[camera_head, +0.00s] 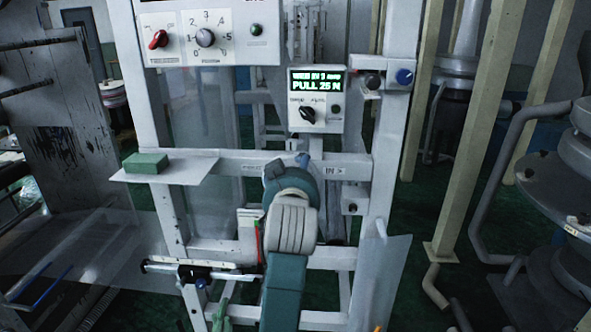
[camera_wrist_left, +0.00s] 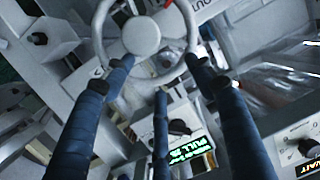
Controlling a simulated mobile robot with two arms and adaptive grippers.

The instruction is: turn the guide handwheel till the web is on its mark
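The handwheel (camera_wrist_left: 141,38), grey with a round hub, shows at the top of the left wrist view; my arm hides it in the head view. My left gripper (camera_wrist_left: 160,70) has its dark blue fingers spread apart near the lower part of the wheel's rim. I cannot tell whether they touch it. In the head view my left gripper (camera_head: 288,165) is mostly hidden behind its own wrist, at the tower's cross rail. The clear web (camera_head: 95,245) shows faintly at the lower left. The display (camera_head: 317,83) reads about "WEB IN 3 mm, PULL 25 N". My right gripper is not in view.
A control panel (camera_head: 210,37) with a red knob and a dial is at the top. A green block (camera_head: 146,163) lies on a small shelf left of my arm. A ruler-like bar (camera_head: 190,268) is below it. Yellowish posts (camera_head: 480,130) and pipes stand at the right.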

